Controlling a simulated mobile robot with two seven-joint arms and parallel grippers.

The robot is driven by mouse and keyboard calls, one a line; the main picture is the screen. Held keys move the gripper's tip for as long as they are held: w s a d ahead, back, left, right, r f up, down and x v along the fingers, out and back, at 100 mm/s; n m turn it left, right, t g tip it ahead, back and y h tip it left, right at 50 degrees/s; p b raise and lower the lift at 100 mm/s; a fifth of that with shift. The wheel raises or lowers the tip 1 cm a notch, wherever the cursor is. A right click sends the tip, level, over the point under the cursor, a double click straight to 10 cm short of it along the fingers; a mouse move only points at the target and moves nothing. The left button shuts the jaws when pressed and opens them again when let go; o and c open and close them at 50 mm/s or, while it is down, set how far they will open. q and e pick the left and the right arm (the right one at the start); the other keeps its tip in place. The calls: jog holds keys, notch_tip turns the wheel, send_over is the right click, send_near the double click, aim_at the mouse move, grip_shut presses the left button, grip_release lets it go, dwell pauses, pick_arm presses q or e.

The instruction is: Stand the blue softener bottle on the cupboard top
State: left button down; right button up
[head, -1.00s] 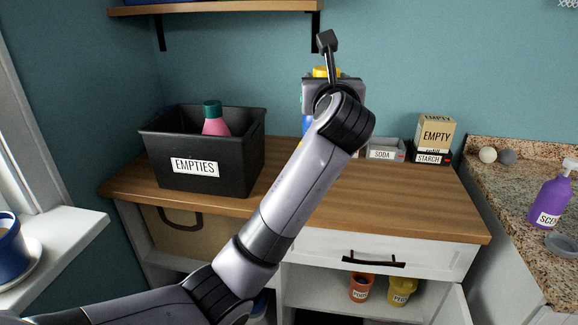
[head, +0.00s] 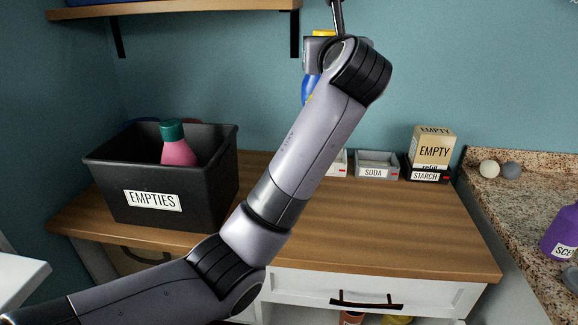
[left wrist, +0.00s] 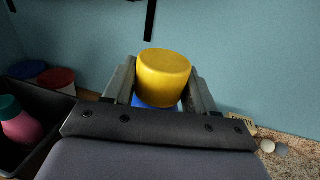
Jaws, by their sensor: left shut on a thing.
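The blue softener bottle (head: 311,89) has a yellow cap and shows in the head view partly hidden behind my left wrist. In the left wrist view its yellow cap (left wrist: 164,77) sits between the fingers, with a little blue below it. My left gripper (left wrist: 163,88) is shut on the bottle and holds it up, above the level of the bins at the back. The cupboard top (head: 390,225) is a wooden surface below my arm. The bottle's lower part is hidden by my arm. My right gripper is not in view.
A black EMPTIES bin (head: 205,205) with a pink bottle (head: 178,148) stands at the left. A SODA bin (head: 377,165), a STARCH bin (head: 428,172) and an EMPTY box (head: 433,147) line the back. A shelf (head: 180,8) hangs above. The right front of the wood is clear.

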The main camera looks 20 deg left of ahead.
pick_arm(q)
notch_tip(320, 180, down, 19)
jog(key=shift+r+b, duration=0.2)
jog(key=shift+b, duration=0.1)
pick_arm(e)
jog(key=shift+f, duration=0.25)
pick_arm(q)
jog(key=shift+c, duration=1.7)
grip_release()
jog(key=shift+s+f, duration=0.1)
jog(key=shift+f, duration=0.15)
